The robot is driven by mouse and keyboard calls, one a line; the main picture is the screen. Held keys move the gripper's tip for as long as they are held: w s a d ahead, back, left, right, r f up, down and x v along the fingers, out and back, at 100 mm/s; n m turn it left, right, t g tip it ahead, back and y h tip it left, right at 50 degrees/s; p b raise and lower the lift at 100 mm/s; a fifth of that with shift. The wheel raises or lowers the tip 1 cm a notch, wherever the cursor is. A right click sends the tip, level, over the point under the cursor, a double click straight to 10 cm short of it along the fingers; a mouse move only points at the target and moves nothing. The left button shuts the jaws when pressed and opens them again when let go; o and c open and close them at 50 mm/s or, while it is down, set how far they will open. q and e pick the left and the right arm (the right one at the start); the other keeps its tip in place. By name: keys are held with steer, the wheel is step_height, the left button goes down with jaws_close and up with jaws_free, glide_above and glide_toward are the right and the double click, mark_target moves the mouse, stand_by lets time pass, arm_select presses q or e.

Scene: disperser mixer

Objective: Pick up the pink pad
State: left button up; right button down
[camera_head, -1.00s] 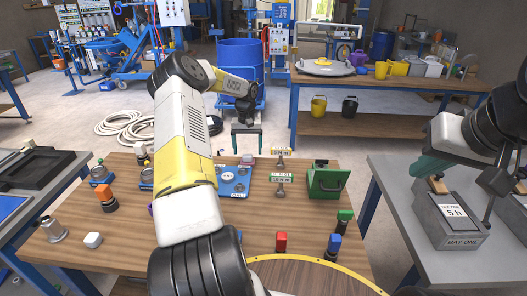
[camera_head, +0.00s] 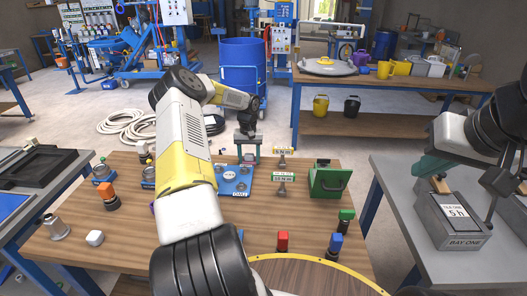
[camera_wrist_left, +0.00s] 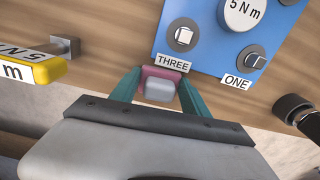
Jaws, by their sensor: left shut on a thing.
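The pink pad (camera_wrist_left: 160,73), with a pale grey block on its near side, sits between the teal fingers of my left gripper (camera_wrist_left: 158,85) in the left wrist view. The fingers touch it from both sides, so the gripper is shut on it. In the head view, my left gripper (camera_head: 248,152) is low at the far edge of the wooden table, just behind the blue plate (camera_head: 235,182). The pad is small there and mostly covered by the fingers. My right gripper (camera_head: 437,172) is at the right, above a tan handle; its jaw opening is hidden.
The blue plate, with labels THREE (camera_wrist_left: 173,62) and ONE (camera_wrist_left: 237,82), lies close beside the pad. A yellow-framed 5 N m sign (camera_wrist_left: 35,72) stands left in the wrist view. A green box (camera_head: 328,182) and a grey BAY ONE box (camera_head: 458,222) are to the right.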

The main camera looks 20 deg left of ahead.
mark_target(249, 155)
arm_select(q)
step_height(249, 155, up, 10)
steer(key=shift+r, duration=0.1)
steer(key=o, duration=0.8)
steer(key=shift+c, duration=0.2)
steer(key=c, duration=0.6)
steer(key=shift+s, duration=0.1)
